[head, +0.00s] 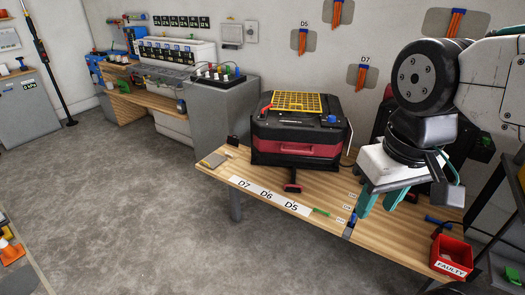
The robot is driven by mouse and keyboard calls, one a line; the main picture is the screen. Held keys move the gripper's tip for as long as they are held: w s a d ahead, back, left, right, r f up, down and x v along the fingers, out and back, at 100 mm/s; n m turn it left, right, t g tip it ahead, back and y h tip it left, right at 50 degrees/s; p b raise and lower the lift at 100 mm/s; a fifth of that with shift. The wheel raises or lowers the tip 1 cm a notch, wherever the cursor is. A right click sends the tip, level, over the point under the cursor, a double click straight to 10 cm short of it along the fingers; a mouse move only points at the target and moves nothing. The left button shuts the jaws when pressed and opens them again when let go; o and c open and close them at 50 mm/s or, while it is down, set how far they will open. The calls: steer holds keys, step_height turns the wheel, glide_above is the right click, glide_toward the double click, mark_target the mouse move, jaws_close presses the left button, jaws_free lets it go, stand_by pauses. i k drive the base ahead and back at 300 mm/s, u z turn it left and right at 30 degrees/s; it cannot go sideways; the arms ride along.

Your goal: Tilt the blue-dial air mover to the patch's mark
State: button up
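A black and red machine (297,145) with a yellow grille on top sits on the wooden table; a small blue knob (331,119) shows at its top right. It looks like the blue-dial air mover, though I cannot read its tilt. Grey wall patches carry orange strips: one under the label D5 (298,41), one under D7 (352,77), and another at the upper right (434,21). Small white marks (347,207) lie on the table near its front edge. My gripper (379,201) hangs over the table right of the machine, its teal fingers apart, with nothing visible between them.
A second dark red machine (377,119) is mostly hidden behind my arm. A red FAULTY bin (452,257) stands at the table's right front. Labels D7, D6, D5 (266,196) line the front edge. A bench (140,101) stands at the back left. The grey floor at left is open.

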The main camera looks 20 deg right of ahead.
mark_target(283, 133)
steer(key=i, duration=0.85)
steer(key=z, duration=0.4)
